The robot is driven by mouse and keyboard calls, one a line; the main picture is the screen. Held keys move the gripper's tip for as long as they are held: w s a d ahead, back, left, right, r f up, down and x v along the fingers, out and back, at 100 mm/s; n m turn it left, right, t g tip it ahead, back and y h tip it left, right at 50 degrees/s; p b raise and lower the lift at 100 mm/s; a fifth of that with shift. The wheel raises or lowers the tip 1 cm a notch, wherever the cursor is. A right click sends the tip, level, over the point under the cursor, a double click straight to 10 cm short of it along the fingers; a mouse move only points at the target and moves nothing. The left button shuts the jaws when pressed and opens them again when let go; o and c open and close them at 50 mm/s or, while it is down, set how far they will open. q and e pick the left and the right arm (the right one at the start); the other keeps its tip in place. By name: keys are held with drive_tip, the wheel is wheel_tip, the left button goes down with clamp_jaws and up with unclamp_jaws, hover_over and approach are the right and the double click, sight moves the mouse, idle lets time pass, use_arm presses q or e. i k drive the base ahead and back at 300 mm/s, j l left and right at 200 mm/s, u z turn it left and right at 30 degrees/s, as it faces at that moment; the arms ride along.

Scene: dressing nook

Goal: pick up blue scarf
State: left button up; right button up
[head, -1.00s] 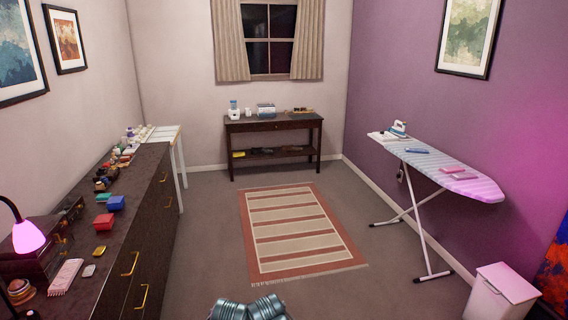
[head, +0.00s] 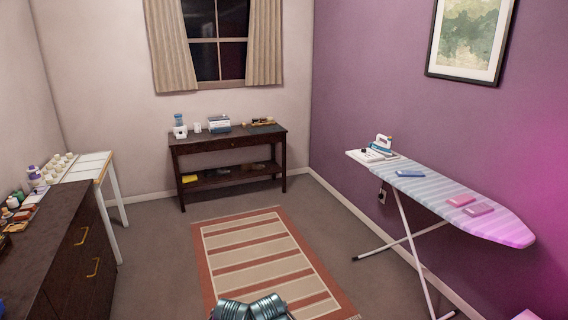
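A small flat blue folded cloth (head: 410,173), which looks like the blue scarf, lies on the striped ironing board (head: 440,188) at the right in the head view. It lies nearer the board's far end, just in front of the iron. Neither of my grippers shows in the view. Only grey metal parts of my own body show at the bottom middle, well apart from the board.
An iron (head: 382,143) stands at the board's far end. Two pink folded cloths, one here (head: 460,200), lie toward the near end. A striped rug (head: 262,262) covers the middle floor. A dark dresser (head: 62,240) is at left and a console table (head: 228,141) at back.

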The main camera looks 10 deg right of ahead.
sight(399, 173)
drive_tip(key=i+z, duration=0.2)
drive_tip(key=i, duration=0.7)
drive_tip(key=i+j+z, duration=0.25)
drive_tip(key=i, duration=0.7)
drive_tip(key=i+j+z, duration=0.1)
drive_tip(key=i+z, duration=0.4)
drive_tip(key=i+j+z, duration=0.3)
drive_tip(key=i+z, duration=0.2)
drive_tip(key=i+j+z, duration=0.8)
drive_tip(key=j+z, duration=0.2)
drive_tip(key=j, duration=0.15)
